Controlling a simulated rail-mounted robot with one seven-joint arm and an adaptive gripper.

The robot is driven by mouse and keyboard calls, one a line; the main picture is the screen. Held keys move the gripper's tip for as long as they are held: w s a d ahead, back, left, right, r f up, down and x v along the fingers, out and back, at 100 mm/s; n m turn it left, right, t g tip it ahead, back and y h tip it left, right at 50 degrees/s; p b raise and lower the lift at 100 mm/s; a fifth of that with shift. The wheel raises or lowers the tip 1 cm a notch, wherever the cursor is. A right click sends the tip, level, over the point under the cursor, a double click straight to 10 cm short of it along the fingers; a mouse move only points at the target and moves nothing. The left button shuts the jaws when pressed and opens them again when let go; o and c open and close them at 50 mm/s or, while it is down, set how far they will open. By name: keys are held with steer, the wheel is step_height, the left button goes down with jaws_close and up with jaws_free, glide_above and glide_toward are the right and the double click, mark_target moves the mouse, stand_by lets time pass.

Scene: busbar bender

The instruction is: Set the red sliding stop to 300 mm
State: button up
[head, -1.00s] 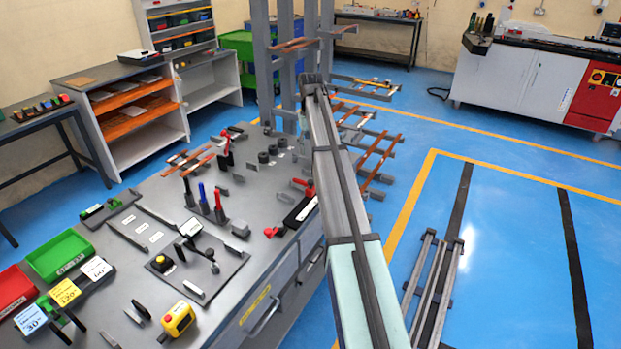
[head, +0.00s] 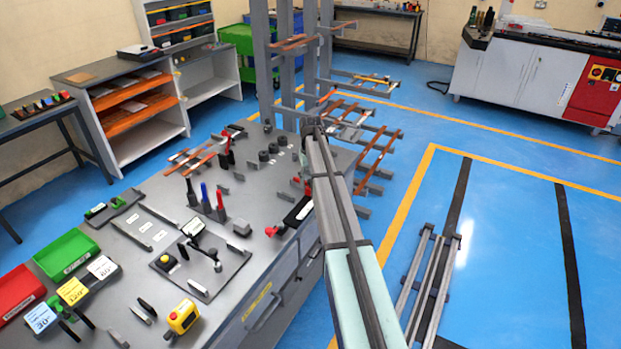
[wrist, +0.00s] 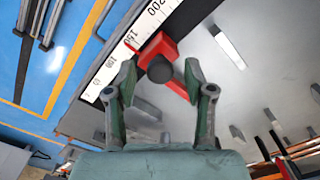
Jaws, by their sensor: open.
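The red sliding stop (wrist: 163,66) shows in the wrist view, with a round black knob (wrist: 160,69) on it. It sits against the white scale (wrist: 112,66), close to the 150 mark; the 100 and 200 marks show on either side. My gripper (wrist: 158,80) is open, its fingers spread on either side of the stop, the knob between them in the picture. I cannot tell whether a finger touches the stop. In the head view my arm hides the gripper and part of the bench's right edge; I cannot tell which red part there is the stop.
A rack with copper bars (head: 375,160) stands behind.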

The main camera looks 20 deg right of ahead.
jaws_close()
steer(key=s+a, duration=0.3)
steer(key=a, duration=0.1)
steer(key=s+a+b, duration=0.1)
steer(key=s+a, duration=0.2)
steer(key=a, duration=0.2)
steer(key=s+a, duration=0.3)
steer(key=a, duration=0.1)
steer(key=shift+s+a, duration=0.15)
steer(key=shift+s, duration=0.25)
steer(key=shift+f, duration=0.1)
jaws_free()
steer(key=shift+a, duration=0.15)
steer(key=shift+w+r, duration=0.1)
steer(key=shift+r, duration=0.45)
step_height(320, 180, up, 11)
